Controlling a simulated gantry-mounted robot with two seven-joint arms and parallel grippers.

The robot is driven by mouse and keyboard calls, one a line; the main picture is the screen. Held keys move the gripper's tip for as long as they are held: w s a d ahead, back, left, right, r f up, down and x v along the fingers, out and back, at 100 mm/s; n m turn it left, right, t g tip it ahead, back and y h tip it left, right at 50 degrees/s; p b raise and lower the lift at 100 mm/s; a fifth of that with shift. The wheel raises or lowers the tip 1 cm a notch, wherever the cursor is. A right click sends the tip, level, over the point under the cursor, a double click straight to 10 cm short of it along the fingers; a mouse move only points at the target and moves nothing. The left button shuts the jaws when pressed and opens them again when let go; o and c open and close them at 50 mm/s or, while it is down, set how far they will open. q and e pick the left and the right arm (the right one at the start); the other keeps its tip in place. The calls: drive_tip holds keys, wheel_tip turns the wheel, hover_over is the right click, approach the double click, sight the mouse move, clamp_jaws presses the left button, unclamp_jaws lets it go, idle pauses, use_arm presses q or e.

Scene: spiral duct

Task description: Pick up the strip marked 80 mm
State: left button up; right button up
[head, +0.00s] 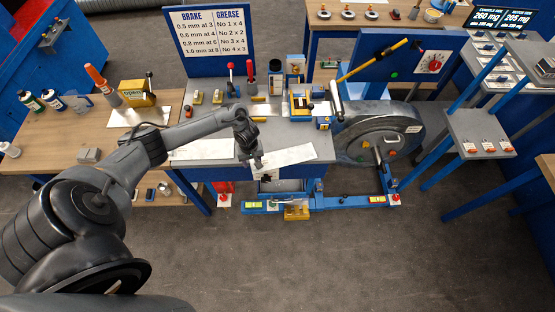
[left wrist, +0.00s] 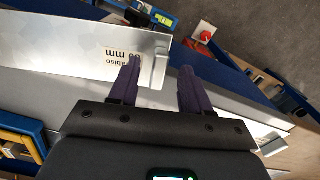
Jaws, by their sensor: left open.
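A small raised tab (left wrist: 160,70) stands at the strip's end. My left gripper (head: 255,164) is open at the strip's left part. In the left wrist view its purple fingers (left wrist: 158,72) are apart, with the tab between their tips; contact cannot be told. My right gripper is out of view.
Another pale strip (head: 203,150) lies left of the gripper. A brake and grease sign (head: 213,32) stands behind. A blue-and-yellow device (head: 300,103) and a large grey wheel machine (head: 375,133) stand to the right. Open floor (head: 330,260) lies in front.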

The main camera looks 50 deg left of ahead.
use_arm(q)
drive_tip(key=shift+f, duration=0.65)
drive_tip(key=shift+c, duration=0.3)
clamp_jaws()
drive_tip(key=shift+w, duration=0.1)
drive_tip(key=shift+r, duration=0.15)
